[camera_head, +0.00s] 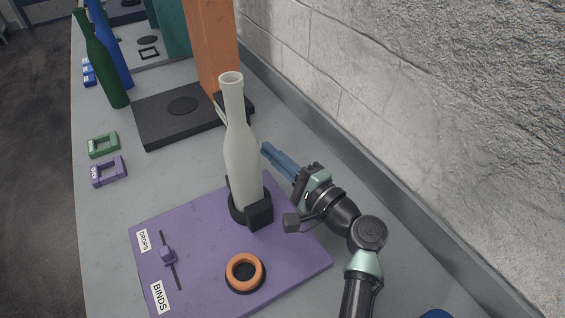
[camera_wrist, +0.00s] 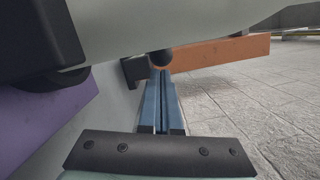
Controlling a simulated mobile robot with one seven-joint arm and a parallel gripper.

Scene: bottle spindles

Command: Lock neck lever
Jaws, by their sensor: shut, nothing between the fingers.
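A pale grey-green bottle (camera_head: 240,150) stands upright in a black holder (camera_head: 258,214) on a purple board (camera_head: 200,265). Its pale side also fills the top of the wrist view (camera_wrist: 200,22). A dark part with a pale strip (camera_head: 219,104) shows behind its neck; I cannot tell whether this is the neck lever. My gripper (camera_head: 265,149) is right of the bottle, its blue fingers shut and empty, pointing up-left. In the wrist view the fingertips (camera_wrist: 162,80) are close to a black block (camera_wrist: 135,70) and a round black knob (camera_wrist: 161,58); contact is unclear.
A black base with an orange column (camera_head: 215,50) stands behind. Green (camera_head: 103,145) and purple (camera_head: 108,171) frames lie left. A wall (camera_head: 420,100) bounds the right.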

